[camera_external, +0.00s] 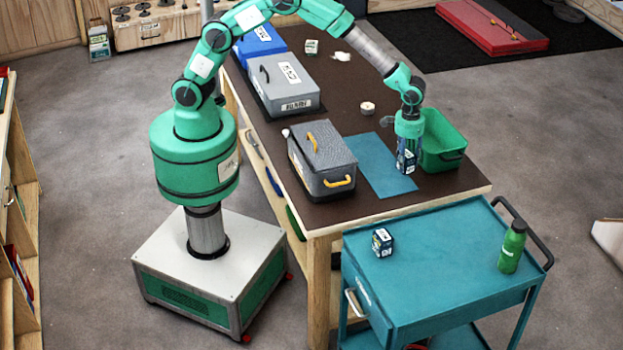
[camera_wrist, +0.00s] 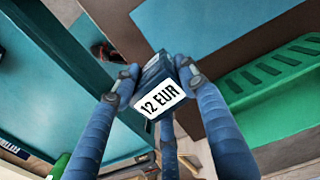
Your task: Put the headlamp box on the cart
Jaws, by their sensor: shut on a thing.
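The headlamp box (camera_external: 406,163), small and dark blue with white labels, is held in my gripper (camera_external: 408,152) above the table, near the blue mat and the green bin. In the wrist view the fingers of my gripper (camera_wrist: 155,78) are closed around the box (camera_wrist: 158,92), whose white label reads "12 EUR". The teal cart (camera_external: 430,262) stands in front of the table's near end. It also shows at the left of the wrist view (camera_wrist: 45,85). My gripper is behind the cart top, not over it in the external view.
A similar small dark box (camera_external: 382,242) sits on the cart's left part and a green bottle (camera_external: 512,246) on its right. The middle of the cart top is clear. The green bin (camera_external: 443,140), blue mat (camera_external: 376,165) and grey toolbox (camera_external: 321,160) are on the table.

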